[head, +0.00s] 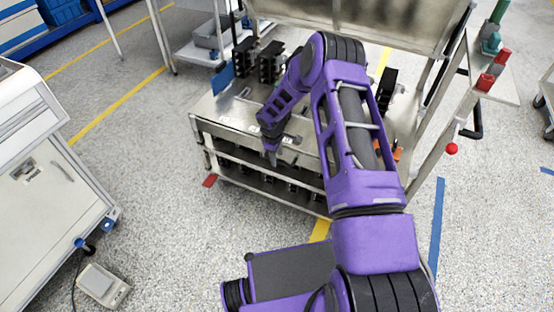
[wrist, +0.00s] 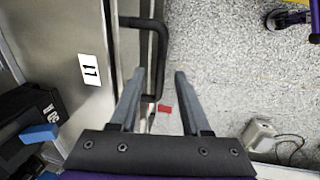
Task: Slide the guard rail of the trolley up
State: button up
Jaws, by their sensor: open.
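My gripper (head: 272,158) is at the trolley's near edge, pointing down. In the wrist view my gripper (wrist: 161,78) is open and empty, its left finger close to the bar's lower end. Contact cannot be told.
A white cabinet (head: 45,185) stands at left, with a small grey device (head: 103,286) on the floor. A side shelf with red blocks (head: 485,82) is at right. Floor between cabinet and trolley is clear.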

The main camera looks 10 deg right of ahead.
jog(key=shift+w+d+f, duration=0.1)
jog(key=shift+f, duration=0.65)
grip_shut()
dwell(0.9)
